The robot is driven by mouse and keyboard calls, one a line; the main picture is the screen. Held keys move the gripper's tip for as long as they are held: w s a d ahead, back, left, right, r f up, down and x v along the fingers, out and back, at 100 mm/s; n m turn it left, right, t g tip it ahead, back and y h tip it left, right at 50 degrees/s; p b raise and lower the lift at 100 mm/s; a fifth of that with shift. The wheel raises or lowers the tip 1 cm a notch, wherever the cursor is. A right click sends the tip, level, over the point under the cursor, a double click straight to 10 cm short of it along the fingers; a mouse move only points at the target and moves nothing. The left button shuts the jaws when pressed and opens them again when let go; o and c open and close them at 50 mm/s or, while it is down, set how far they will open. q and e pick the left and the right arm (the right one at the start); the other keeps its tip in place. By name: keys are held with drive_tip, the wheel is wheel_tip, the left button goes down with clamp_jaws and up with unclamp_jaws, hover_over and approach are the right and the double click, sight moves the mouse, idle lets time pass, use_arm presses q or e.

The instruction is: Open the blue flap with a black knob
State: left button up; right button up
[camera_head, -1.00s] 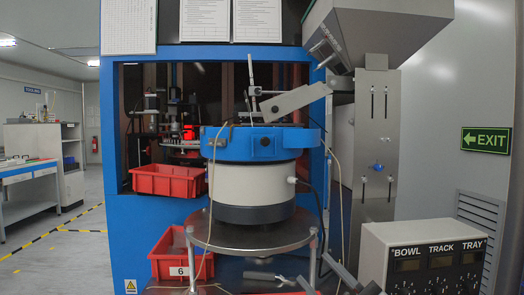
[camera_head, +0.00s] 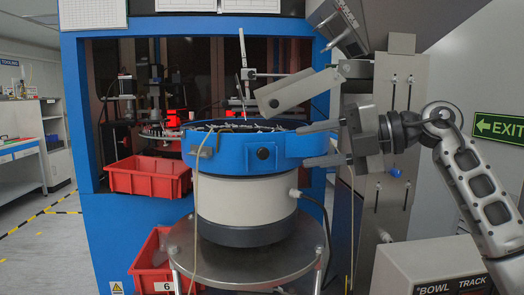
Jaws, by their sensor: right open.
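The blue flap (camera_head: 283,151) with a round black knob (camera_head: 263,153) is on the front of the blue bowl rim (camera_head: 230,155), above a white drum. It looks shut, flush with the rim. My right gripper (camera_head: 318,144) comes in from the right with its two grey fingers spread one above the other. The fingers point left at the right side of the blue rim, right of the knob and apart from it. Nothing is between them. My left gripper is not in view.
A grey chute (camera_head: 297,90) hangs above the bowl. A round metal table (camera_head: 245,262) bears the drum. Red bins (camera_head: 148,178) stand at the left. A grey column (camera_head: 392,205) and a control box (camera_head: 435,268) are at the right. A thin cable hangs before the drum.

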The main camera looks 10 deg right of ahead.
sight(266, 154)
drive_tip(key=p+x, duration=0.1)
drive_tip(key=x, duration=0.9)
drive_tip(key=shift+w, duration=0.1)
clamp_jaws()
